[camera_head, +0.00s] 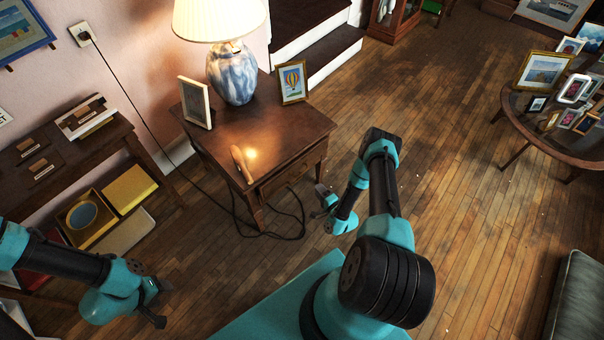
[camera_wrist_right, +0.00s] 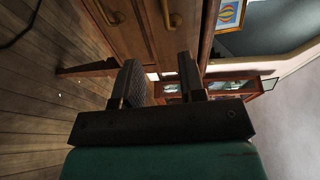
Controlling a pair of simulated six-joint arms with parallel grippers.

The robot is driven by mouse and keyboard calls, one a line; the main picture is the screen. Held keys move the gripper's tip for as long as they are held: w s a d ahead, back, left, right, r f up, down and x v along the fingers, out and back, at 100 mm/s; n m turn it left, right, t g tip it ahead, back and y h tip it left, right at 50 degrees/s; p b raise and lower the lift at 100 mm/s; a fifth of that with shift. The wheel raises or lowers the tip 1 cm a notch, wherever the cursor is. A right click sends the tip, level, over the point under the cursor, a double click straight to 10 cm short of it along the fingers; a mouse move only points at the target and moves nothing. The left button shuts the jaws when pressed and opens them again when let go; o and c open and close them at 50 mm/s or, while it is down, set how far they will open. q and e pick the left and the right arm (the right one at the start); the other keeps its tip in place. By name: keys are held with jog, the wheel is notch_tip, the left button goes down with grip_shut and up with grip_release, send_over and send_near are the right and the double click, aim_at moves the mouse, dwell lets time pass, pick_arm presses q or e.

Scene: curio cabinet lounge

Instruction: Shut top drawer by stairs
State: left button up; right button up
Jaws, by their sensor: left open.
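The brown wooden side table (camera_head: 265,122) stands by the stairs. Its top drawer (camera_head: 292,178) faces my right arm; I cannot tell how far it stands out. In the right wrist view, the picture is turned sideways. The top drawer (camera_wrist_right: 190,38) and its brass handle (camera_wrist_right: 172,18) show beyond the fingers, with a second drawer front (camera_wrist_right: 122,30) to its left. My right gripper (camera_head: 322,202) is open and empty, in front of the table and apart from it; its spread fingers show in the wrist view (camera_wrist_right: 160,85). My left gripper (camera_head: 160,303) is open and empty at lower left.
A lamp (camera_head: 232,75), two picture frames (camera_head: 292,82) and a wooden object (camera_head: 241,164) are on the tabletop. A dark cord (camera_head: 290,237) lies on the floor below. A low shelf (camera_head: 75,170) stands left. The stairs (camera_head: 310,45) are behind.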

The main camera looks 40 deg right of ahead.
aim_at(302, 173)
jog(key=s+a+f+m+t+h, duration=0.2)
jog(key=s+a+f, duration=0.1)
jog(key=s, duration=0.1)
jog(key=shift+s+a+t, duration=0.2)
jog(key=shift+s+t, duration=0.1)
jog(key=shift+s, duration=0.1)
jog(key=shift+w, duration=0.1)
jog(key=x, duration=1.7)
jog(key=shift+w+d+r, duration=0.1)
jog(key=shift+w+d, duration=0.05)
grip_shut()
